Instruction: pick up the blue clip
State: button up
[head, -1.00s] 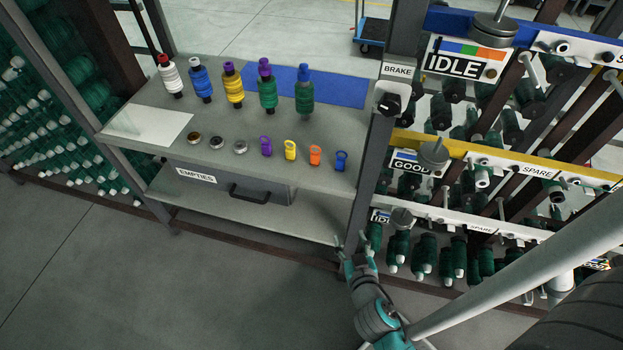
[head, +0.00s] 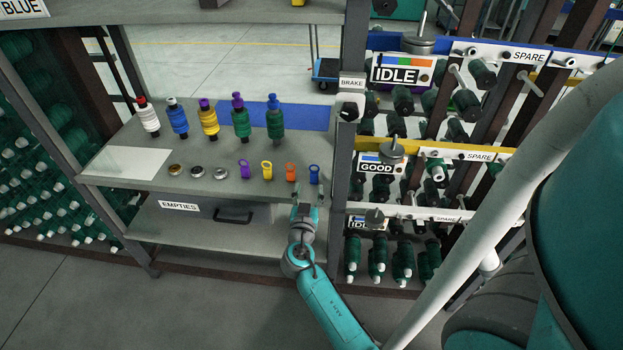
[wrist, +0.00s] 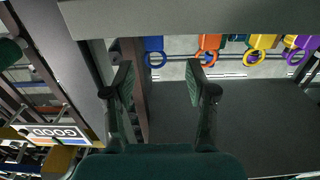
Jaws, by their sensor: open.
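The blue clip (head: 314,174) lies at the right end of the row of clips, near the front edge of the grey shelf. It also shows in the wrist view (wrist: 154,50), at the top and between the two finger lines. My gripper (head: 305,207) is just in front of the shelf's edge, close to the blue clip and apart from it. In the wrist view my gripper (wrist: 159,75) has its fingers wide apart with nothing between them.
Orange (head: 291,172), yellow (head: 267,170) and purple (head: 244,168) clips lie left of the blue clip. Several thread spools (head: 240,120) stand behind. A grey post (head: 342,190) rises close on the right, beside the machine. An empties drawer (head: 215,212) is below the shelf.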

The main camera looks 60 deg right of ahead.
aim_at(314, 176)
jog(key=x, duration=0.8)
jog(key=shift+s+d+r, duration=0.1)
jog(key=shift+s+d, duration=0.05)
jog(key=shift+s, duration=0.2)
jog(key=c, duration=1)
